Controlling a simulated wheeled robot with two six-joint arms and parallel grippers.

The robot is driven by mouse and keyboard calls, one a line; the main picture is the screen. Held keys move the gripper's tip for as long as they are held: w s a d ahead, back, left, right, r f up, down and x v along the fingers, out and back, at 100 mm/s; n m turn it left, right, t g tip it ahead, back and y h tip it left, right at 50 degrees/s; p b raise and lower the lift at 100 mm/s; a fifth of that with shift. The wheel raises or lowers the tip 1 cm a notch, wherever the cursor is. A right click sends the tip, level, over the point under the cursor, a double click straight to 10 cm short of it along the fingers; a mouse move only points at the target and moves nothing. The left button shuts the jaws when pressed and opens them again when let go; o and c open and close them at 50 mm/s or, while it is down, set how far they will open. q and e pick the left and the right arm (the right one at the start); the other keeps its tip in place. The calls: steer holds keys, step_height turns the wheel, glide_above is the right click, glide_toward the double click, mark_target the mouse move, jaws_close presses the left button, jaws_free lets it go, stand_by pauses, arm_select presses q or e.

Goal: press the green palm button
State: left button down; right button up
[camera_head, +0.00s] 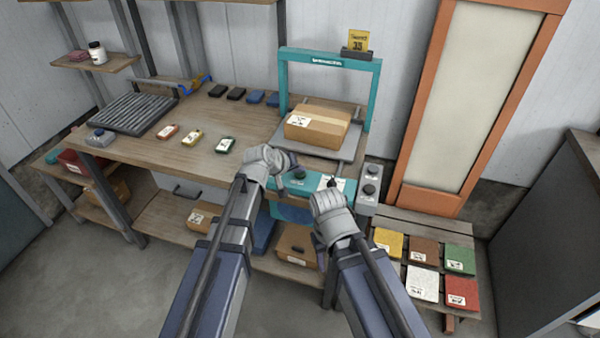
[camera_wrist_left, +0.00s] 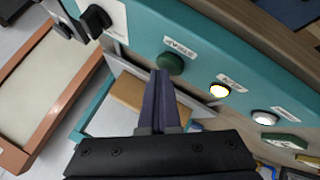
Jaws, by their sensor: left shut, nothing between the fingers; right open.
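The green palm button (camera_wrist_left: 171,63) is a dark green dome on the teal panel (camera_head: 310,188). In the left wrist view my left gripper (camera_wrist_left: 161,75) is shut and empty, its fingertips close beside the button; I cannot tell whether they touch. In the head view the left gripper (camera_head: 290,170) is over the panel, beside a dark round knob (camera_head: 299,172) that looks like this button. My right gripper (camera_head: 333,184) is open and empty near the panel's right part, its fingers partly hidden by its wrist.
A cardboard box (camera_head: 317,126) lies under the teal frame (camera_head: 374,95) behind. Several coloured packs lie on the low rack at right.

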mark_target(299, 175)
arm_select(q)
steer(key=shift+r+p, duration=0.7)
steer(key=shift+r, duration=0.1)
step_height(299, 175, up, 5)
steer(key=p, duration=0.5)
stand_by(1.6)
